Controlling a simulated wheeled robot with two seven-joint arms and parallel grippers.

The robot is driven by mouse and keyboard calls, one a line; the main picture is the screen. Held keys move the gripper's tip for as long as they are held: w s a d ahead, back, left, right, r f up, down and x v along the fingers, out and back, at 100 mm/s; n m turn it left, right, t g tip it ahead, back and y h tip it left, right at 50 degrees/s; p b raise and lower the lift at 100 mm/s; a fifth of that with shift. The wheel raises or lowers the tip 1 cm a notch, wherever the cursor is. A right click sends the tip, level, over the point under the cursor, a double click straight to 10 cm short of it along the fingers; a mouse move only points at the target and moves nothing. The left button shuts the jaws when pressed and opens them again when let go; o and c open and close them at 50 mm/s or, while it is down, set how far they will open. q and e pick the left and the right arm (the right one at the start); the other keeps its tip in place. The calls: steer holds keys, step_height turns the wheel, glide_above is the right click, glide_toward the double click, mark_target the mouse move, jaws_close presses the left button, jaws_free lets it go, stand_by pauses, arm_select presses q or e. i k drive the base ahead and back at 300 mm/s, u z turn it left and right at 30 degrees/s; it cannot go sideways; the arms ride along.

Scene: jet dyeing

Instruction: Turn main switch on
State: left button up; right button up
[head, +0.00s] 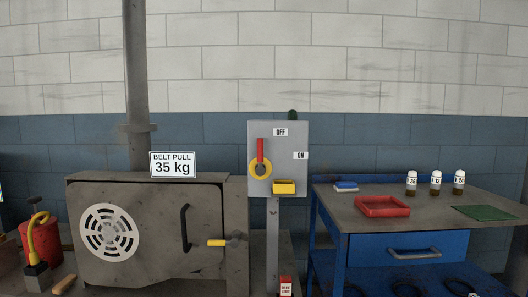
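The main switch is a grey box (290,168) on a grey post in the middle of the head view. Its red handle (260,150) stands upright on the left of the box front, with a yellow ring (260,169) around or at its lower end; I cannot tell which. The handle's top is nearer the OFF label (281,132) at the box top than the ON label (300,155) at the right edge. A yellow block with a dark top (284,187) sits on the lower front of the box. Neither of my grippers is in view.
A grey machine (150,240) with a BELT PULL 35 kg sign (173,164) stands left of the switch. A blue workbench (415,245) stands to the right, with a red tray (382,206), several bottles and a green mat (485,212). A red can (40,240) stands far left.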

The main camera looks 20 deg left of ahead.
mark_target(260, 170)
steer(key=z, duration=1.1)
steer(key=i, duration=0.85)
steer(key=u, duration=0.55)
